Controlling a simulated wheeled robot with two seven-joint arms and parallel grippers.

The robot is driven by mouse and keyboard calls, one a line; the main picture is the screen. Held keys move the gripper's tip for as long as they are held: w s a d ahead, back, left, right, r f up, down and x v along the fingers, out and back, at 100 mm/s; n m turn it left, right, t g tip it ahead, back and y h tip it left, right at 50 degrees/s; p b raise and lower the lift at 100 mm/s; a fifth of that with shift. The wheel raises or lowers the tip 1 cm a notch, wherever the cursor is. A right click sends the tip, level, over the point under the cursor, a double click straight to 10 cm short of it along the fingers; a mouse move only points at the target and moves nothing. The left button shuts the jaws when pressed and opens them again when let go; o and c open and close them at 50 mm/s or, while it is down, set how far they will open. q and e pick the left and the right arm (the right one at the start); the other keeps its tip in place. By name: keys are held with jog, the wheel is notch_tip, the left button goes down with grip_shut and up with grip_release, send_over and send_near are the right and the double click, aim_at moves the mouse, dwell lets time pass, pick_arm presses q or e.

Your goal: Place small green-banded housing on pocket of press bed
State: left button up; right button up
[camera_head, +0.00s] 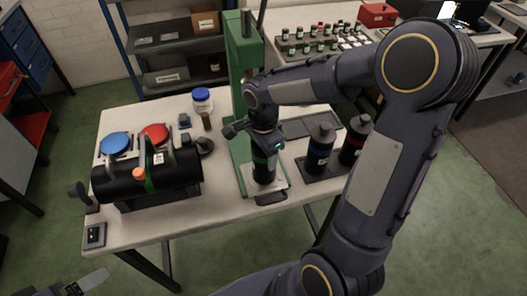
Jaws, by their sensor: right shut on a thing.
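The small housing (264,168) is a dark upright cylinder with a green band near its top. My right gripper (266,142) is shut on its upper part from above. The housing stands upright over the pale plate of the press bed (279,187), at the foot of the green press (240,85). The gripper and housing hide the pocket, so I cannot tell whether the housing's base touches it.
A large black cylinder (130,181) lies on a stand to the left. Two dark bottles (320,150) (354,140) stand in a holder close to the right. A blue-lidded jar (202,101) stands behind.

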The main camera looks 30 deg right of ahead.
jog(key=o, duration=1.3)
jog(key=shift+f, duration=0.1)
notch_tip(320, 180, up, 12)
jog(key=s+a+n+t+y, duration=0.1)
jog(key=s+n+t, duration=0.1)
jog(key=s+n, duration=0.3)
jog(key=s+a+f+n+t+y, duration=0.1)
jog(key=s+n, duration=0.4)
jog(key=s, duration=0.1)
jog(key=s+a+f+n+t+y, duration=0.1)
jog(key=s+a+n+t, duration=0.1)
jog(key=s+n, duration=0.3)
jog(key=shift+s+a+f+n+t+y+p, duration=0.15)
jog(key=shift+s+n+t+y+p, duration=0.15)
jog(key=shift+s+y, duration=0.15)
